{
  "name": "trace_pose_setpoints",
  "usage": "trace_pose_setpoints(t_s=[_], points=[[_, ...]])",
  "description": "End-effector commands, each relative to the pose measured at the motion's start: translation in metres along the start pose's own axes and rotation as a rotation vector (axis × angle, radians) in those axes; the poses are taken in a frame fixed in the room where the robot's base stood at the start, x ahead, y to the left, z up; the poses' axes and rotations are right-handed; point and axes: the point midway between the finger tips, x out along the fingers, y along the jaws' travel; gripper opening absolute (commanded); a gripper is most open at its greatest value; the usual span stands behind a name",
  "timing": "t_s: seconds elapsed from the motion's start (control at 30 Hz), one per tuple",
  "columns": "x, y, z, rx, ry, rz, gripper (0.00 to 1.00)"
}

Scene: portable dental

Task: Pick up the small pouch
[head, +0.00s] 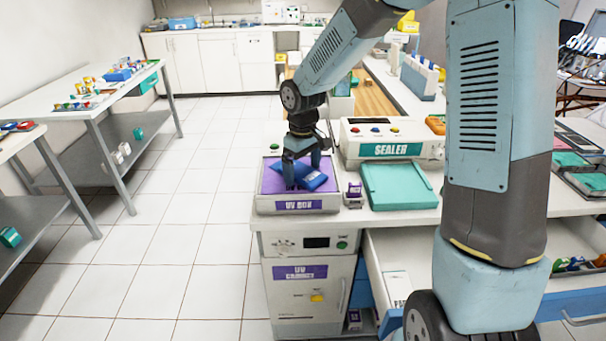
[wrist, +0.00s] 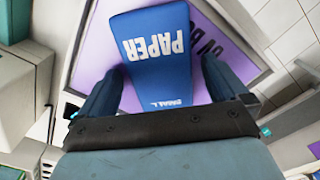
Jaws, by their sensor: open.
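The small pouch (wrist: 157,52) is blue and reads "PAPER" and "SMALL" in white in the wrist view. It lies in the purple-lined tray of the UV box (head: 298,205), where its blue surface (head: 314,181) shows partly behind my fingers in the head view. My gripper (head: 302,170) points down over the tray. It is open, with one finger on each side of the pouch in the wrist view (wrist: 160,68). I cannot tell whether the fingers touch it. The pouch's lower end is hidden behind the gripper body.
A sealer (head: 388,140) stands behind right of the UV box. A teal tray (head: 398,186) and a small purple-labelled item (head: 354,193) lie beside it on the counter. A drawer (head: 395,275) stands open below.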

Motion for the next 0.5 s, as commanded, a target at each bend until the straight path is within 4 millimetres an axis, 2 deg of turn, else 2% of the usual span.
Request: trace_pose_setpoints(t_s=[0.17,0.5], points=[[-0.0002,0.0002,0.0001,0.000,0.000,0.000,0.98],[-0.0004,0.0005,0.0002,0.000,0.000,0.000,0.66]])
